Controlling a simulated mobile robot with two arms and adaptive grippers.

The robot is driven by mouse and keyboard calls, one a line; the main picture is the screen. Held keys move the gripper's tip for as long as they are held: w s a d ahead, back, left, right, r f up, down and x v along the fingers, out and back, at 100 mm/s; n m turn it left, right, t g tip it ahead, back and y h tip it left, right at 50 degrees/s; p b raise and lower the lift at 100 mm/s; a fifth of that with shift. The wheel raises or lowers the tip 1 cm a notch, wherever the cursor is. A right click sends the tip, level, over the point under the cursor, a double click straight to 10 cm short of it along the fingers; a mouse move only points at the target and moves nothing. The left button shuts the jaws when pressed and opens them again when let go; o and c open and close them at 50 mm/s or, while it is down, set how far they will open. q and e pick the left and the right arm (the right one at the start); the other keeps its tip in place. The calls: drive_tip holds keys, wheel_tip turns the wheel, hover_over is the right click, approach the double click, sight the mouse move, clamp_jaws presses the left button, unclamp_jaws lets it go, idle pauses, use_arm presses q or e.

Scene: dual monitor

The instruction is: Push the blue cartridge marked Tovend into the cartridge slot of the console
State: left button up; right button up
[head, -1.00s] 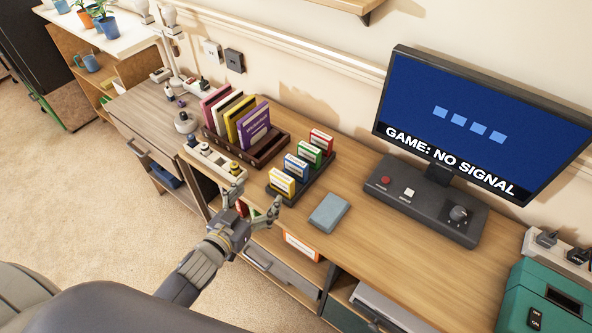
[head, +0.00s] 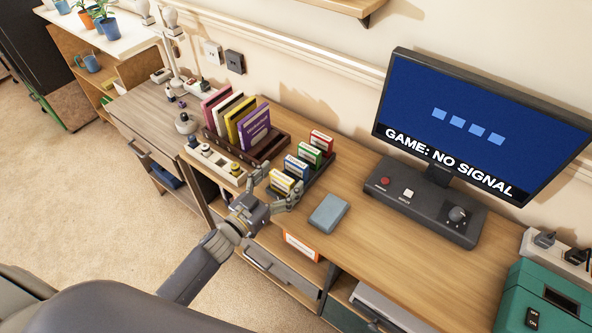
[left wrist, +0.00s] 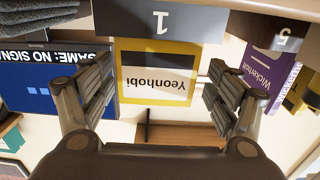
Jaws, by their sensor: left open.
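A blue cartridge (head: 297,167) stands in a dark rack (head: 318,182) on the desk, behind a yellow cartridge (head: 283,183); its lettering is too small to read. My left gripper (head: 277,189) is open at the rack's near end. In the left wrist view, the yellow cartridge (left wrist: 157,72), marked Yeonhobi upside down, appears between the open fingers, with gaps on both sides. The blue cartridge does not show there. A grey control unit (head: 425,207) with buttons and a knob sits under the monitor.
Green (head: 309,152) and red (head: 322,139) cartridges stand farther back in the rack. The monitor (head: 480,125) reads "GAME: NO SIGNAL". A grey-blue box (head: 328,213) lies right of the rack. A teal box (head: 525,285) stands at right. Desk between is clear.

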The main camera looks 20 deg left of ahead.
sight(291, 172)
use_arm(q)
drive_tip(key=x, duration=0.4)
drive_tip(key=shift+d+f, duration=0.15)
drive_tip(key=shift+d, duration=0.05)
drive_tip(key=c, duration=1.2)
drive_tip(key=shift+o, duration=0.2)
